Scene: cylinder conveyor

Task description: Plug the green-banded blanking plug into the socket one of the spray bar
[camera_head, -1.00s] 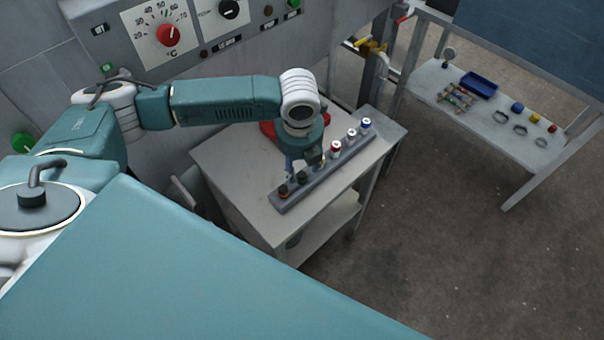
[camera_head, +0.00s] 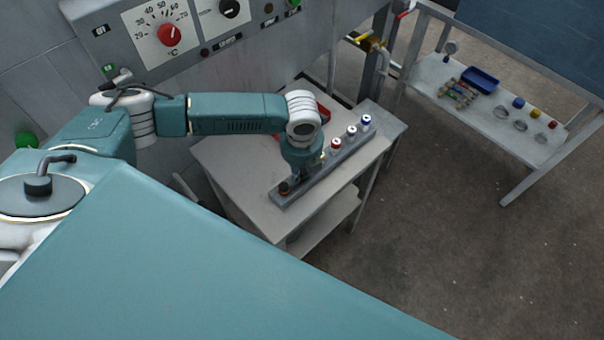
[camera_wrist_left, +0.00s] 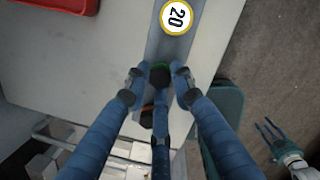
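The grey spray bar (camera_head: 318,172) lies along the table, with a dark plug (camera_head: 284,188) at its near left end. My left gripper (camera_head: 300,178) is low over the bar, just right of that plug, and hides that part in the head view. In the left wrist view, its fingertips (camera_wrist_left: 159,82) are spread around a dark green-topped plug (camera_wrist_left: 160,73), with small gaps showing at the sides. An orange-banded dark plug (camera_wrist_left: 147,116) is partly hidden behind the fingers. My right gripper (camera_wrist_left: 270,134) shows at the lower right of the wrist view, fingers apart and empty.
Red, white and blue-marked caps (camera_head: 351,131) stand along the bar. A yellow-ringed disc marked 20 (camera_wrist_left: 177,17) is close to the fingers. A red tray (camera_wrist_left: 66,4) lies on the table behind. A shelf with a blue tray (camera_head: 481,80) stands at the right.

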